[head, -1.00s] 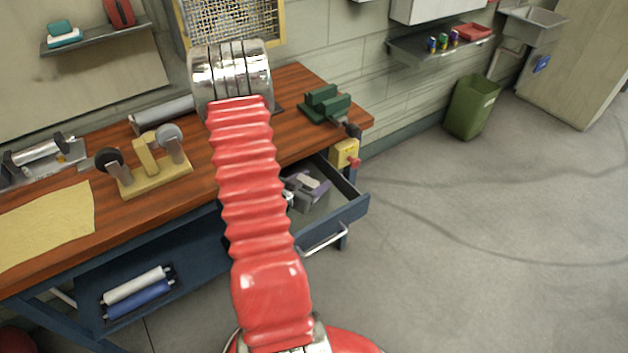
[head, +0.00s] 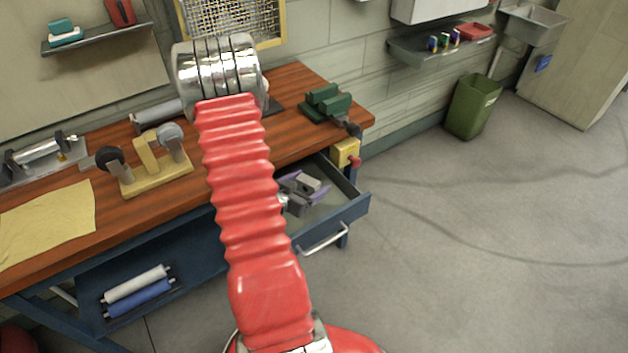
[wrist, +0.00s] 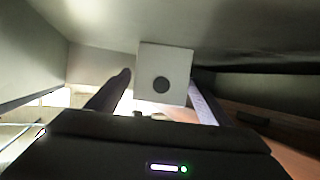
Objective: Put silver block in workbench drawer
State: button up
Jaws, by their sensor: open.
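The silver block (head: 309,184) is a small grey block inside the open workbench drawer (head: 345,212). In the wrist view it shows a pale square face (wrist: 178,62) with a dark round spot. My gripper (head: 305,186) is in the drawer's opening, with its purple fingers apart on either side of the block. In the wrist view the open fingers (wrist: 160,90) point at the block, one to its left and one to its right. Whether a finger still touches the block cannot be told. My arm hides the drawer's left part.
The wooden workbench (head: 290,95) holds a green vise (head: 326,103), a yellow stand (head: 150,165) and a yellow cloth (head: 45,222). A yellow box with a red knob (head: 346,152) is beside the drawer. The floor at right is clear, with a green bin (head: 473,105) by the wall.

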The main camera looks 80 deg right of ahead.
aim_at(305, 186)
jog(key=shift+v, duration=2.3)
